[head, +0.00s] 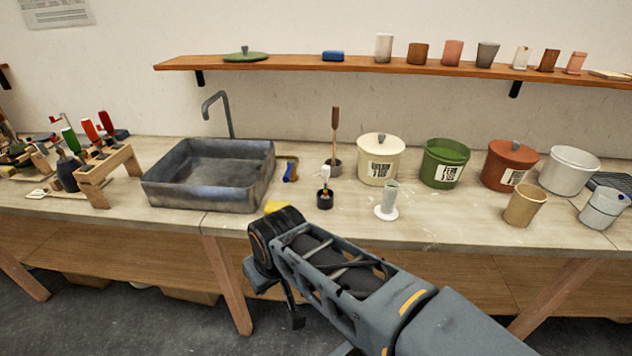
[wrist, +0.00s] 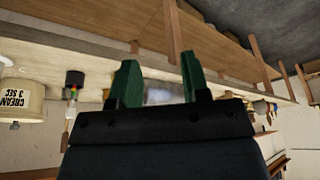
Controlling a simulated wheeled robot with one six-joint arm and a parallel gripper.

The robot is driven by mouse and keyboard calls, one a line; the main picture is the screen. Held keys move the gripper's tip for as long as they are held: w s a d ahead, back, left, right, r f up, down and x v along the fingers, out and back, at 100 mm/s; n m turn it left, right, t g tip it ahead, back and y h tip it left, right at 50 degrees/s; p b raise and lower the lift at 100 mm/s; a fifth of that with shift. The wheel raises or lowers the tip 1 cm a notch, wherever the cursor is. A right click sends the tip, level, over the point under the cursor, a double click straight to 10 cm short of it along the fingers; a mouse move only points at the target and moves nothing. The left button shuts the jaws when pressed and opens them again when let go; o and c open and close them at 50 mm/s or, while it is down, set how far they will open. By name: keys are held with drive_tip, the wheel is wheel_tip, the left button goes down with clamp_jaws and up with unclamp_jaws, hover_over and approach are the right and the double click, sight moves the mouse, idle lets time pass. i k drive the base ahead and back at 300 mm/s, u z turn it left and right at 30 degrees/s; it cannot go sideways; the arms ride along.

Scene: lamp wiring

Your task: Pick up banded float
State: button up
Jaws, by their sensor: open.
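The likely banded float (head: 326,174) is a small piece with a white top, upright in a small black cup (head: 325,201) on the counter right of the sink. In the wrist view, which is upside down, the float (wrist: 71,93) shows red, yellow and green bands beside the dark cup (wrist: 75,79). My gripper (wrist: 160,80) has two green fingers spread wide with nothing between them. The float lies outside the fingers, to the left in that view. In the head view my arm is in front of the counter edge and the fingertips are hidden.
A grey sink (head: 210,178) stands left of the cup. A white-based cylinder (head: 388,205) and cream (head: 380,160), green (head: 445,165) and red (head: 508,168) canisters stand to the right. A brown-handled brush (head: 335,130) is close behind. A yellow item (head: 278,207) lies near the front edge.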

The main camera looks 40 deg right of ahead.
sight(325, 169)
drive_tip(key=z, duration=0.45)
drive_tip(key=i, duration=0.85)
drive_tip(key=z, duration=0.55)
